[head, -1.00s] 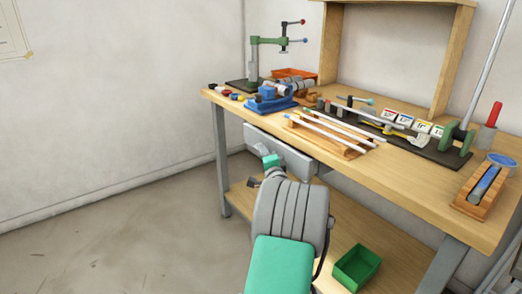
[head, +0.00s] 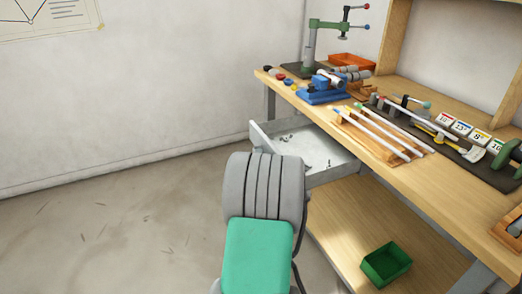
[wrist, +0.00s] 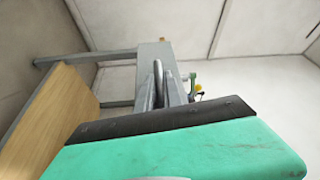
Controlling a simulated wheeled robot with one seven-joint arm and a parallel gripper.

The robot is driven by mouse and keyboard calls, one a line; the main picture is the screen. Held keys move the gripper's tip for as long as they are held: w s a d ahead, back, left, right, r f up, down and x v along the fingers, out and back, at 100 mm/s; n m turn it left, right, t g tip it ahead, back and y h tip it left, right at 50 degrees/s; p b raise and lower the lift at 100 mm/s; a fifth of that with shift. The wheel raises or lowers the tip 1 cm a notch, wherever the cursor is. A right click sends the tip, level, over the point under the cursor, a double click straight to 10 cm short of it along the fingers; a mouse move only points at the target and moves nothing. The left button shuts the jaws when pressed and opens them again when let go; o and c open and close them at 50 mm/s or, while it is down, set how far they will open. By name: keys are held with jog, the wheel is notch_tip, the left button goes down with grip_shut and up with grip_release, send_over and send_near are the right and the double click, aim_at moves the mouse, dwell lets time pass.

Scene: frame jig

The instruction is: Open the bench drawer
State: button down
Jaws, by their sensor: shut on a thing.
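The bench drawer (head: 262,137) stands pulled out from under the bench top, its light grey inside showing a few small dark bits. In the head view my grey and green arm covers most of its front, and my gripper is hidden behind the arm. In the wrist view the grey drawer front (wrist: 152,62) rises ahead of the green and black wrist. My gripper (wrist: 166,98) is there at the drawer front, shut on the drawer handle; the exact contact is hard to make out.
The wooden bench (head: 440,185) carries a blue vise (head: 323,90), white rods (head: 385,133) on a wooden rack, a green press (head: 315,45) and an orange tray (head: 352,61). A green bin (head: 386,264) sits on the lower shelf.

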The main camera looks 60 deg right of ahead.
jog(key=shift+w+a+f, duration=0.1)
jog(key=shift+w+a, duration=0.1)
jog(key=shift+a, duration=0.1)
jog(key=c, duration=1.5)
grip_release()
jog(key=b+v, duration=0.2)
jog(key=v, duration=0.5)
jog(key=shift+s+a, duration=0.25)
jog(key=shift+a, duration=0.05)
